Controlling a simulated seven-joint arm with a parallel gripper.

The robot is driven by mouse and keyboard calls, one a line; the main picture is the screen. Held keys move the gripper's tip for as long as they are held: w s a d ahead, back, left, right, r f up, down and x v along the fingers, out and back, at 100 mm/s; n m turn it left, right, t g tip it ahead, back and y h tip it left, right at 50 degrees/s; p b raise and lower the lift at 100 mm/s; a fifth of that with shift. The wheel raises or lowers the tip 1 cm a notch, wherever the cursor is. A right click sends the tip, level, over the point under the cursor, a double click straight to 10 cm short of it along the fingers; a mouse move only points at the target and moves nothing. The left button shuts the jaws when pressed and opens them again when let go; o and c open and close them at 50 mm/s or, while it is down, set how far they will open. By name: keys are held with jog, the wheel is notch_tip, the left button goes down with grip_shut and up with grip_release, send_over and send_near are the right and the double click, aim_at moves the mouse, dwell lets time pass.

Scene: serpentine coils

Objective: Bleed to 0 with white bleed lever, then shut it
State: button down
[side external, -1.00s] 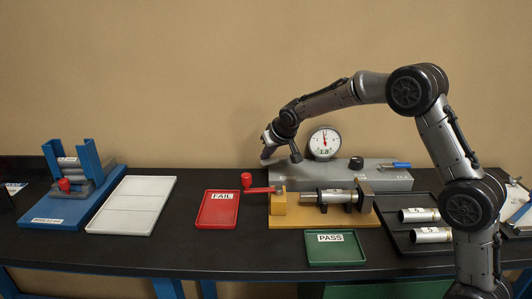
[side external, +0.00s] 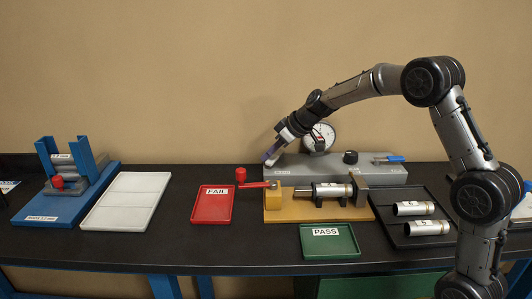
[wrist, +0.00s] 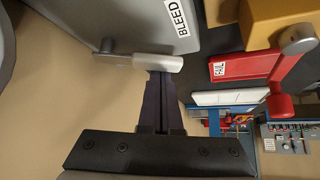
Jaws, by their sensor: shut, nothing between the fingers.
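The white bleed lever (wrist: 150,62) shows in the wrist view beside the BLEED label (wrist: 178,18) on the grey housing. My gripper (wrist: 160,74) is shut with nothing between its fingers. Its dark fingertips are at the lever's edge; I cannot tell whether they touch it. In the side view my gripper (side external: 268,160) points down at the left end of the grey housing (side external: 335,171); the lever is hard to make out there. The round pressure gauge (side external: 319,137) stands behind the housing. My arm partly covers its face, and I cannot read the needle.
A tan fixture (side external: 320,213) holds a metal cylinder (side external: 333,191) in front of the housing. A red-knobbed handle (side external: 241,175) stands at its left. The red FAIL tray (side external: 212,208), green PASS tray (side external: 328,243) and a black tray of cylinders (side external: 420,240) surround it.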

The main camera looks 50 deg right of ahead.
aim_at(275, 161)
jog(key=s+n+y, duration=0.1)
jog(key=n, duration=0.1)
jog(key=s+d+n+g+y, duration=0.1)
jog(key=n, duration=0.1)
jog(key=shift+s+n+y, duration=0.2)
jog(key=shift+n+y, duration=0.1)
jog(key=shift+y, duration=0.1)
jog(key=shift+s+d, duration=0.1)
jog(key=shift+s, duration=0.25)
jog(key=shift+d, duration=0.1)
